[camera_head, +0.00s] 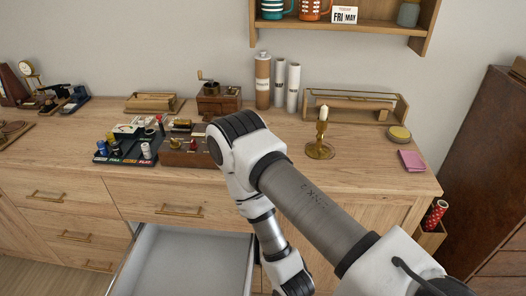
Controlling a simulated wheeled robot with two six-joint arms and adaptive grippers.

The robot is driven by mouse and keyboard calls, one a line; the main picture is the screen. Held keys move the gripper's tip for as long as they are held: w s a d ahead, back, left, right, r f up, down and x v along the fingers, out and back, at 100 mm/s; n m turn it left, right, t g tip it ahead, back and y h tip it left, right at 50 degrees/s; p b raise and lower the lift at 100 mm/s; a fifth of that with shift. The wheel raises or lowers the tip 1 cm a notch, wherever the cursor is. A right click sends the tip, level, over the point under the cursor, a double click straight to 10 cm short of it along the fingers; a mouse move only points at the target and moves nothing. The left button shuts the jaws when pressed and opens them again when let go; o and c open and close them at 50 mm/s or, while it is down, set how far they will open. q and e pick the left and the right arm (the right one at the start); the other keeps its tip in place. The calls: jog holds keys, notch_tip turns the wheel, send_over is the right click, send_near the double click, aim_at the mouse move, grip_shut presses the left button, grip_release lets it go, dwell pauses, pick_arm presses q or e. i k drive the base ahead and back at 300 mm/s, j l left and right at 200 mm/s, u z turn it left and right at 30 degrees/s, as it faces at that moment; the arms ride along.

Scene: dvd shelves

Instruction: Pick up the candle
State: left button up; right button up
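The candle (323,113) is short and white and stands upright in a brass candlestick (320,150) on the wooden dresser top, right of the middle. My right arm comes in from the lower right, bends at a joint left of the candlestick and runs back down to the bottom edge. The arm is apart from the candle in the picture. Neither my right nor my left gripper shows.
An open, empty-looking drawer (185,265) juts out below the dresser top. Wooden boxes, a coffee grinder (218,100), tall tubes (279,83), a wooden rack (395,104), a yellow tin (399,133) and a pink pad (412,160) surround the middle. A shelf (372,24) hangs above.

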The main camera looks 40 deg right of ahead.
aim_at(323, 113)
jog(key=z, duration=1.65)
jog(key=i+l+u, duration=0.1)
jog(key=l, duration=0.3)
jog(key=i+l, duration=0.1)
jog(key=l, duration=0.3)
jog(key=u, duration=0.05)
